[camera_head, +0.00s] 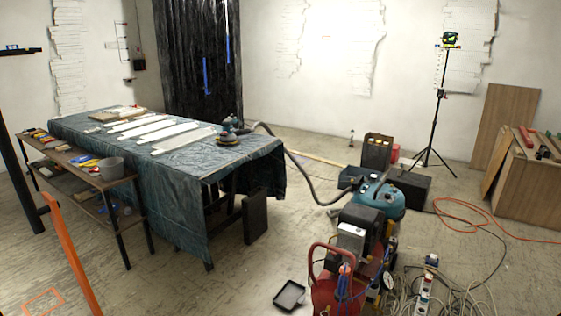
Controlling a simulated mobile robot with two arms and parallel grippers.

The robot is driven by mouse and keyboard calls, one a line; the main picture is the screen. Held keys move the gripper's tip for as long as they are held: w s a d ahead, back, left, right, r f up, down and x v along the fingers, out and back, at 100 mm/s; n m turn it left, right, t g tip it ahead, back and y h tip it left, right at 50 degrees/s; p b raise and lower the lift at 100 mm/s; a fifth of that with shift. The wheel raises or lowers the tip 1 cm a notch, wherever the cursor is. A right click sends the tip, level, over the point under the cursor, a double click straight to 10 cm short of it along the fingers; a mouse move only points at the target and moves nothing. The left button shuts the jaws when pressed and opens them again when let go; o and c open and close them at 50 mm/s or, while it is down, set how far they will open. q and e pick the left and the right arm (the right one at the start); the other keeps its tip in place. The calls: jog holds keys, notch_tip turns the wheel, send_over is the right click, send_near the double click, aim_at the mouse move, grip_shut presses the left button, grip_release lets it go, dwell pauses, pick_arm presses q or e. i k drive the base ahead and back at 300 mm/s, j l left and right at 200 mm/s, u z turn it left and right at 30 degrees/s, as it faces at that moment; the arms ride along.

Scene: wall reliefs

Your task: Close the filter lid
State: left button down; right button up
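I cannot pick out a filter lid for certain in the head view. A blue-topped vacuum cleaner (378,196) stands on the floor right of the middle, with a dark hose (305,178) running to the sander (228,132) on the covered table. Whether any lid on the vacuum is open or shut is too small to tell. A red machine with a looped handle (325,285) and a dark unit (362,225) stand in front of the vacuum and hide part of it. Neither of my grippers is in view.
A table under a dark blue sheet (250,158) holds long white strips. A low shelf bench (112,182) stands at its left. Cables (445,285) and an orange hose (465,217) clutter the right floor, near a tripod (433,130). A black tray (290,296) lies in front.

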aim_at(356, 182)
jog(key=i+j+z, duration=0.15)
jog(key=i, duration=0.3)
jog(key=i+z, duration=0.15)
jog(key=i, duration=0.35)
jog(key=i+j+z, duration=0.15)
jog(key=i, duration=0.3)
jog(key=i+j+z, duration=0.15)
jog(key=i+j, duration=0.2)
jog(key=i, duration=0.05)
